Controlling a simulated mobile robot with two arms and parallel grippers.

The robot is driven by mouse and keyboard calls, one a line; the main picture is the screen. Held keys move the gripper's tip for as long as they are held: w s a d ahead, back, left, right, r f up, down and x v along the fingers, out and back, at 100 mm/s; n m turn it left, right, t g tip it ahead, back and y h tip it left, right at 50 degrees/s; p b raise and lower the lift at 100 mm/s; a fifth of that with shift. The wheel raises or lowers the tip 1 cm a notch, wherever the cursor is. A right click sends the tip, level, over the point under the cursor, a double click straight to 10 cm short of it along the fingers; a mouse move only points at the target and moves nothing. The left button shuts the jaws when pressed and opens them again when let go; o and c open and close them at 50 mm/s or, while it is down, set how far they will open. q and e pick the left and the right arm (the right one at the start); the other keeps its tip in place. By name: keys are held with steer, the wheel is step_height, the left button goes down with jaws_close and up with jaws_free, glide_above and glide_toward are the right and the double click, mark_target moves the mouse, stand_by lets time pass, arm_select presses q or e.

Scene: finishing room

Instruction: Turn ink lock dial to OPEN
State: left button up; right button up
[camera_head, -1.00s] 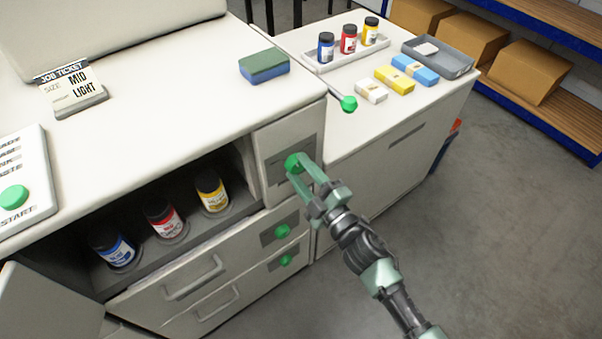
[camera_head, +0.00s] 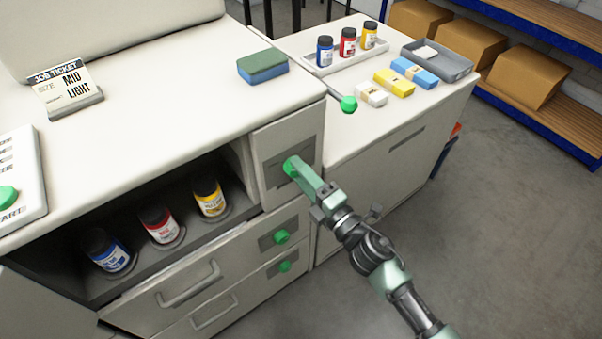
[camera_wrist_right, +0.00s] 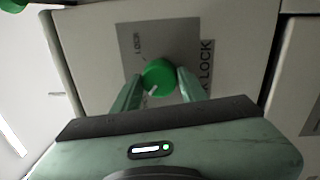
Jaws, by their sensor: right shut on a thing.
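The green ink lock dial (camera_head: 288,168) sits on a grey plate (camera_head: 274,174) on the cabinet's front panel, right of the open compartment. In the right wrist view the round green dial (camera_wrist_right: 159,77) shows a white pointer mark toward the picture's lower left. The word LOCK is readable on and beside its plate (camera_wrist_right: 131,38), turned sideways; I cannot read OPEN. My right gripper (camera_head: 295,170) is shut on the dial, with one finger on each side of it (camera_wrist_right: 160,84). The fingers hide part of the dial in the head view. My left gripper is not in view.
Two more green knobs (camera_head: 281,237) (camera_head: 285,267) sit below, beside the drawers. A green-tipped lever (camera_head: 349,104) sticks out near the counter corner. Ink jars (camera_head: 209,198) stand in the open compartment. A sponge (camera_head: 262,67) lies on the counter. The floor at right is clear.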

steer(key=shift+f, duration=0.1)
steer(key=o, duration=1.4)
steer(key=shift+c, duration=0.2)
steer(key=b+v, duration=0.1)
steer(key=v, duration=0.6)
steer(key=shift+s+d, duration=0.25)
steer(key=shift+s, duration=0.05)
